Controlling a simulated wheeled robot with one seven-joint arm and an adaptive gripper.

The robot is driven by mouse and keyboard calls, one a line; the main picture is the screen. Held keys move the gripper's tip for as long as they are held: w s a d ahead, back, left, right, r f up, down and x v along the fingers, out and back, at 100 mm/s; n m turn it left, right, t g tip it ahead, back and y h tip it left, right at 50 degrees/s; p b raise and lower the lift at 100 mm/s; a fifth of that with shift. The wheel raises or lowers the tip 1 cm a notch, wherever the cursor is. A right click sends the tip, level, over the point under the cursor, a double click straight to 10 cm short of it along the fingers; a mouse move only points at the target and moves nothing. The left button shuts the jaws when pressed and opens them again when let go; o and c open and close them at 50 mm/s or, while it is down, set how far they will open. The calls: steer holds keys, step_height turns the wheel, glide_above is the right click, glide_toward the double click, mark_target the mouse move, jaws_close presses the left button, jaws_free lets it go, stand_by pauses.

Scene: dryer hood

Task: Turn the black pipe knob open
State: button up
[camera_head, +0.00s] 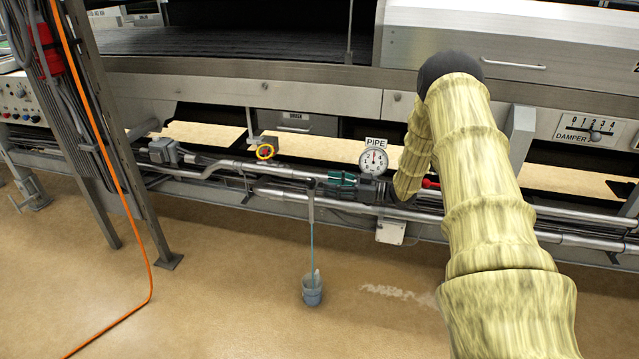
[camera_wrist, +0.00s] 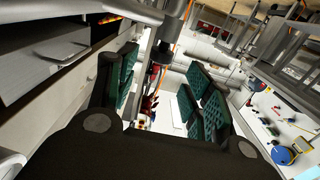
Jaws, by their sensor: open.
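My gripper (camera_head: 331,179), black with green finger pads, is beside the pipe run below the gauge and points left. In the wrist view my gripper (camera_wrist: 163,68) is open, with the pads on both sides of a gap. A small dark part (camera_head: 311,184), which looks like the black pipe knob, sits at the top of a short vertical pipe (camera_head: 311,205), just left of my fingertips. In the wrist view a dark part (camera_wrist: 154,76) on a pipe shows between the fingers; I cannot tell if they touch it. The knob's turn angle is unclear.
A round gauge (camera_head: 374,162) labelled PIPE is above my gripper. A thin blue stream runs into a bucket (camera_head: 312,291) on the floor. Metal pipes and machine panels crowd the space around.

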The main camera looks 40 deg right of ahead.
steer(key=shift+v, duration=2.2)
steer(key=m+t+h+b, duration=0.1)
steer(key=m+t+h, duration=0.3)
steer(key=m+h, duration=0.3)
glide_toward(315, 183)
steer(key=a+n+h, duration=0.1)
steer(key=b+x, duration=0.3)
steer(key=x, duration=0.8)
steer(key=shift+w+r, duration=0.1)
steer(key=shift+w, duration=0.2)
steer(key=c, duration=1.1)
